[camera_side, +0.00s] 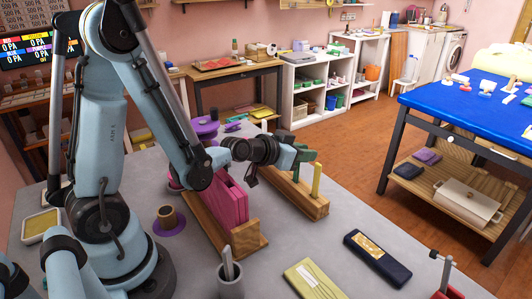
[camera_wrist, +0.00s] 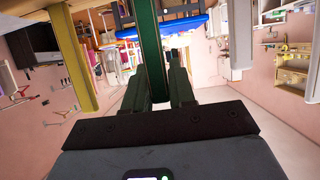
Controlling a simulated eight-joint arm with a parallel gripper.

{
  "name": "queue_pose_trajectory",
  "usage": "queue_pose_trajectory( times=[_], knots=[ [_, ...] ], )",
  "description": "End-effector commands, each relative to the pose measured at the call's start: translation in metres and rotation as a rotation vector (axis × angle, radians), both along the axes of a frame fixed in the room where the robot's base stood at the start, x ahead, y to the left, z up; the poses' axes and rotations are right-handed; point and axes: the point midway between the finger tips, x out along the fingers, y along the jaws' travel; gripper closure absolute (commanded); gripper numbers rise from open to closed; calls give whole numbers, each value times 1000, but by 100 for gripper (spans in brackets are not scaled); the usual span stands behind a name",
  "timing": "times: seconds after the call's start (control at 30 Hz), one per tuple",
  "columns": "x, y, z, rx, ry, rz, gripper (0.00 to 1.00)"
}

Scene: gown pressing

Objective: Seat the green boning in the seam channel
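The green boning (camera_wrist: 149,40) is a long dark green strip in the wrist view, running from the top edge down between my fingers. My gripper (camera_wrist: 160,88) is shut on it. In the side view my gripper (camera_side: 286,156) is above a long wooden block, with the green boning (camera_side: 305,154) at its tip. An upright yellow strip (camera_side: 316,180) stands at the block's near end; it also shows in the wrist view (camera_wrist: 78,55). A magenta slab (camera_side: 228,200) stands in a wooden holder (camera_side: 240,243). I cannot make out which part is the seam channel.
The blue-topped table (camera_side: 475,110) stands apart at right.

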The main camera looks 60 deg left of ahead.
Motion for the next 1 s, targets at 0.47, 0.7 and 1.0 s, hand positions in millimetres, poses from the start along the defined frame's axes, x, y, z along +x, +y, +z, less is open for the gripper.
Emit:
queue_pose_trajectory(
  times=[0.47, 0.7, 1.0],
  knots=[
    [-1, 0, 0, 0, -1, 0, 52],
    [-19, 0, 8, 0, 0, 1, 52],
    [-42, 0, 17, -1, 0, 1, 52]
  ],
)
